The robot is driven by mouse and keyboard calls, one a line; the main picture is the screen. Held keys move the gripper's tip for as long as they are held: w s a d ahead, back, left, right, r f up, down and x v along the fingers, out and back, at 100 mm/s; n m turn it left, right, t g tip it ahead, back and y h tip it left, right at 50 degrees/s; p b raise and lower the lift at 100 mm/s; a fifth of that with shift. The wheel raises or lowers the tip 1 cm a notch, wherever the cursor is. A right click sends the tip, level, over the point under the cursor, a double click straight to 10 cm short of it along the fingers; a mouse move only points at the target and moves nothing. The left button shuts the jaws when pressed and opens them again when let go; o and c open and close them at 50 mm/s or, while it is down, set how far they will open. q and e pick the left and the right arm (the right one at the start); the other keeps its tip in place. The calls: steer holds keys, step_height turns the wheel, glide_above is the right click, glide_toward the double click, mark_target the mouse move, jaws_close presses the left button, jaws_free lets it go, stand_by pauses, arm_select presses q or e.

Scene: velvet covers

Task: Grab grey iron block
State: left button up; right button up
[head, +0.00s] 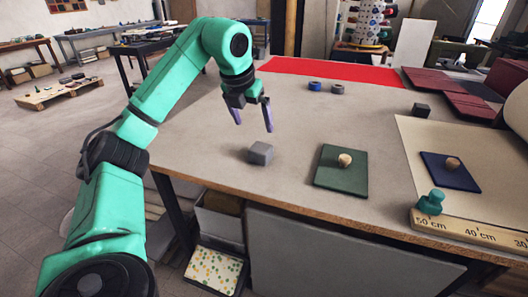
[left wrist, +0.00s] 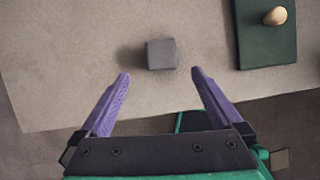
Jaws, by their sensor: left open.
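The grey iron block (head: 261,153) is a small cube lying on the table near its front left edge. In the left wrist view the block (left wrist: 161,54) lies beyond the fingertips, roughly centred between them. My left gripper (head: 253,115) hangs above the table, higher than the block and apart from it. Its purple fingers are spread open with nothing between them, as the left wrist view also shows (left wrist: 160,75). My right gripper is in neither view.
A green cover with a wooden knob (head: 345,160) lies right of the block. A blue cover with a knob (head: 452,162), a teal knobbed piece (head: 430,203) and a ruler (head: 470,228) are further right. A dark block (head: 421,110) and two rolls stand further back.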

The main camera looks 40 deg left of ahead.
mark_target(261, 147)
arm_select(q)
steer(key=x, duration=1.2)
steer(key=shift+f, duration=0.25)
steer(key=shift+s+d+r, duration=0.1)
jaws_close()
